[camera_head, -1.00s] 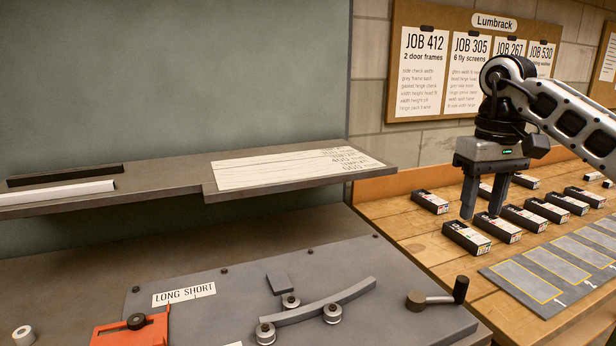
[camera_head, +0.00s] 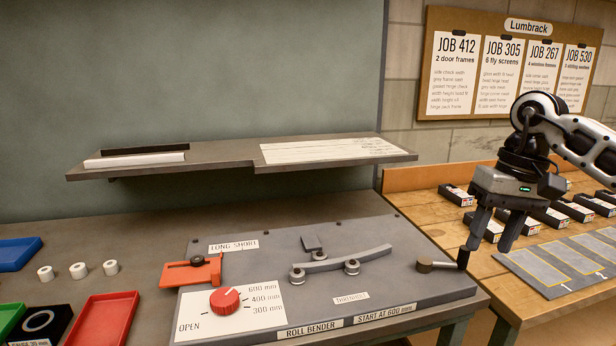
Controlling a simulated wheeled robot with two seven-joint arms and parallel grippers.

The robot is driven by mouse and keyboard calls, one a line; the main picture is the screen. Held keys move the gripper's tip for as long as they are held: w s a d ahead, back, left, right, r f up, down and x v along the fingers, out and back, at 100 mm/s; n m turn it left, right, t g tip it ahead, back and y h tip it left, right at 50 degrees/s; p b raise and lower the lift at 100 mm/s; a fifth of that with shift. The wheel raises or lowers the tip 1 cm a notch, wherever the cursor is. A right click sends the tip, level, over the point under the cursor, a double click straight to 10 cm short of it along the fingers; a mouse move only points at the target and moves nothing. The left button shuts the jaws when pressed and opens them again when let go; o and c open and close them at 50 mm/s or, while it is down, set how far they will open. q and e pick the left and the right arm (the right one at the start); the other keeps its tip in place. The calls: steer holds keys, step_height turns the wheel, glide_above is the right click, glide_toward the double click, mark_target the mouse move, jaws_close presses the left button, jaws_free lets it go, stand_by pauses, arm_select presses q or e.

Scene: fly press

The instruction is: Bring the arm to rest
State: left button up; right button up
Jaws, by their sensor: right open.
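My right gripper (camera_head: 488,250) hangs from the right with its two dark fingers pointing down and apart, empty. In the picture it is beside the dark knob of the crank handle (camera_head: 440,265) at the right end of the roll bender (camera_head: 380,290); I cannot tell whether a finger touches the knob. The roll bender has a red dial (camera_head: 225,300), an orange slide (camera_head: 190,273) and a curved grey strip (camera_head: 345,259) lying among its rollers. My left gripper is not in view.
A shelf (camera_head: 220,160) with a black and a white bar stands behind the bender. On the left are blue (camera_head: 18,254) and red (camera_head: 102,318) trays and white rollers (camera_head: 79,270). A wooden bench (camera_head: 430,197) with several boxes and a marked grey mat (camera_head: 545,270) is at right.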

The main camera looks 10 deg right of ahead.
steer(key=s+a+f+m+t+y, duration=0.1)
steer(key=s+a+f+m+y, duration=0.15)
steer(key=a+m+y, duration=0.65)
steer(key=s+a+f+m+t+y, duration=0.1)
steer(key=a+f+m+y, duration=0.3)
steer(key=a, duration=0.8)
steer(key=s+a+f+m+t+y, duration=0.1)
steer(key=s+a+f+m+y, duration=0.1)
steer(key=a+m+y, duration=0.55)
steer(key=d+f+m+t+h, duration=0.1)
steer(key=f+m+t+h, duration=0.35)
steer(key=m, duration=0.65)
steer(key=s+d+f+m+t+h, duration=0.1)
steer(key=f+m+t+h, duration=0.35)
steer(key=m, duration=0.65)
steer(key=d+f+m+t+h, duration=0.25)
steer(key=m+t+h, duration=0.2)
steer(key=m, duration=0.65)
steer(key=s+d+f+m+g+h, duration=0.2)
steer(key=s+f+m+g+h, duration=0.1)
steer(key=s+f+m, duration=0.3)
steer(key=s+d+f+m+g+h, duration=0.2)
steer(key=s+d+f+m+g, duration=0.1)
steer(key=s+f+m, duration=0.4)
step_height(320, 180, down, 2)
steer(key=shift+f+m+h, duration=0.15)
steer(key=shift+m+h, duration=0.25)
steer(key=shift+m, duration=0.75)
